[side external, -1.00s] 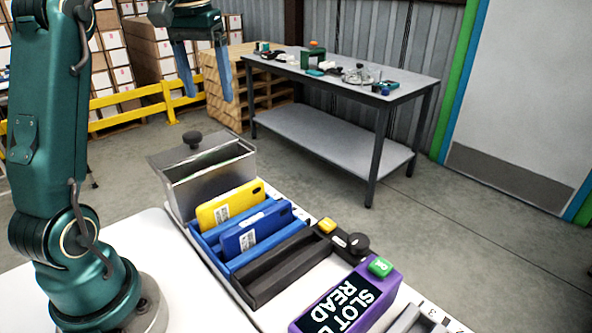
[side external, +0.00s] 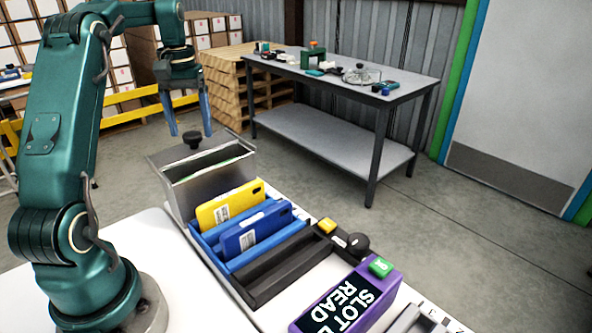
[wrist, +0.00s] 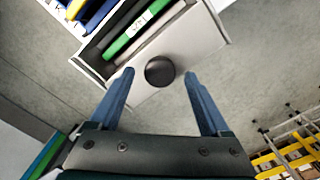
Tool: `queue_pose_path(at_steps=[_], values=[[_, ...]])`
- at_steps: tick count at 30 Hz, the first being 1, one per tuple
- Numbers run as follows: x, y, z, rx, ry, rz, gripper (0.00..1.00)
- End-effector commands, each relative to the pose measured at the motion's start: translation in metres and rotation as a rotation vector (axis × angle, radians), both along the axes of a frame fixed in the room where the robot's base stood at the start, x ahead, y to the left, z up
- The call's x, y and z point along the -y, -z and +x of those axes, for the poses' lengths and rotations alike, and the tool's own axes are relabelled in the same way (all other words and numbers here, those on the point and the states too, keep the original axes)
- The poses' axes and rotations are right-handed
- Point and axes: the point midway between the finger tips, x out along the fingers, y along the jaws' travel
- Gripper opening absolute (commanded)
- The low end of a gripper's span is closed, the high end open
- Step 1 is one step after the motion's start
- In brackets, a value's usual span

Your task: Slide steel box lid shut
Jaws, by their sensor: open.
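The steel box (side external: 207,190) stands at the far end of the white table. Its lid (side external: 168,156) is slid back, so the top is open and a green item shows inside; in the wrist view that green item (wrist: 117,47) has a white label. The lid carries a round black knob (side external: 192,139), also seen in the wrist view (wrist: 160,71). My gripper (side external: 191,135) points down above the lid, its blue fingers apart. In the wrist view the knob lies between the open fingertips (wrist: 159,73), with a gap on both sides. I cannot tell whether the fingertips reach knob height.
Beside the box, a blue rack (side external: 232,262) holds a yellow device (side external: 229,205) and a blue device (side external: 256,230). A black tray (side external: 285,265) and a purple sign block (side external: 345,300) follow nearer the camera. A grey workbench (side external: 345,75) stands behind, across open floor.

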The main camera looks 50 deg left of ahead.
Motion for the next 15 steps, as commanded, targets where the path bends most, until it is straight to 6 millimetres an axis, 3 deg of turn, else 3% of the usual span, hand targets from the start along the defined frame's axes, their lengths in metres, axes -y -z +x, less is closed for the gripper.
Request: queue_pose_path(at_steps=[13,14,15], values=[[0.0004,0.0083,-0.0002,0.001,0.001,0.001,0.81],[0.0004,0.0083,-0.0002,0.001,0.001,0.001,0.73],[0.0004,0.0082,-0.0002,0.001,0.001,0.001,0.58]])
